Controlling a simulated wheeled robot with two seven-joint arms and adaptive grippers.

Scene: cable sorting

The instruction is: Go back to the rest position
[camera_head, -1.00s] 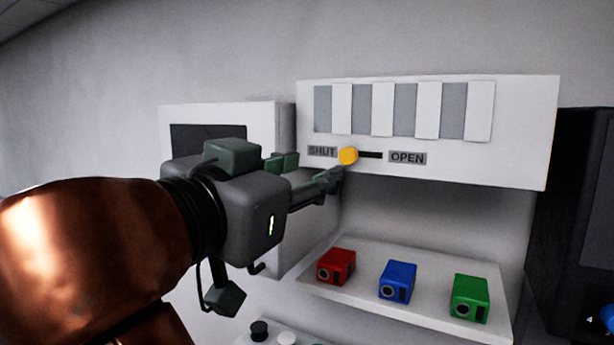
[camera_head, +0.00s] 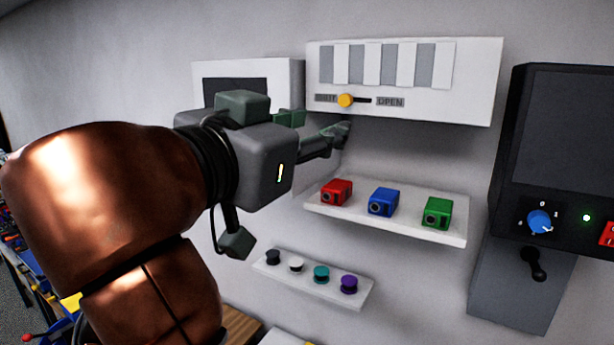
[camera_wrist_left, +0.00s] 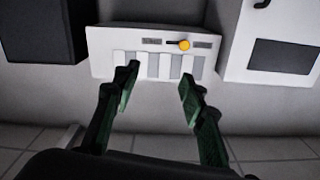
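My left gripper (camera_head: 318,130) is in front of the wall, just below the white slider panel (camera_head: 480,85). In the left wrist view its two dark green fingers (camera_wrist_left: 160,88) are spread apart with nothing between them. The yellow slider knob (camera_head: 345,100) sits at the SHUT end of its slot; it also shows in the left wrist view (camera_wrist_left: 184,45). The gripper is apart from the knob. My right gripper is not in view.
A shelf (camera_head: 455,238) holds red (camera_head: 337,192), blue (camera_head: 383,202) and green (camera_head: 437,212) blocks. A lower ledge (camera_head: 320,297) carries several small knobs. A black box with a blue dial (camera_head: 540,221) is at the right. A screen unit (camera_head: 298,75) is behind the gripper.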

